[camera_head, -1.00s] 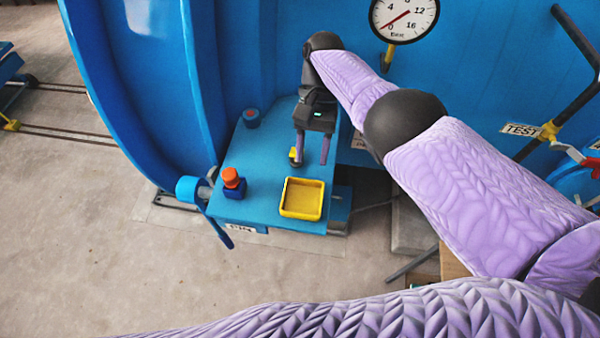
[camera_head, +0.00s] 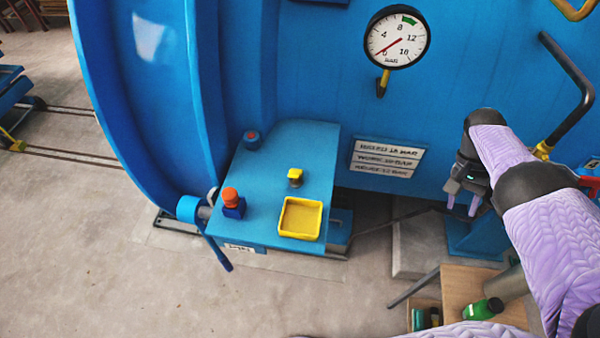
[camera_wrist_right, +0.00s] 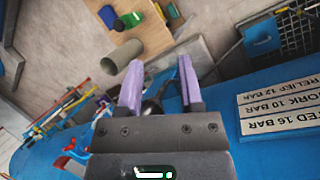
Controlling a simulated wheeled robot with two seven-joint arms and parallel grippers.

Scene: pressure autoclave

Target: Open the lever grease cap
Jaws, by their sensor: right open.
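An orange-red cap (camera_head: 231,196) sits on a dark blue block (camera_head: 234,209) on the blue platform. A small yellow piece (camera_head: 295,177) stands on the same platform behind a yellow tray. I cannot tell for certain which of these is the lever grease cap. A blue lever (camera_head: 217,252) hangs from a blue round hub (camera_head: 188,209) at the platform's left edge. My right gripper (camera_head: 462,208) is open and well to the right of the platform; the right wrist view shows its fingers (camera_wrist_right: 160,88) apart, holding nothing. My left gripper is out of view.
The yellow tray (camera_head: 301,219) looks empty. A dark knob with a red top (camera_head: 252,140) stands at the platform's back. A pressure gauge (camera_head: 398,37) and a rating plate (camera_head: 387,158) are on the blue wall. A wooden surface (camera_head: 468,290) holds a green bottle (camera_head: 483,309).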

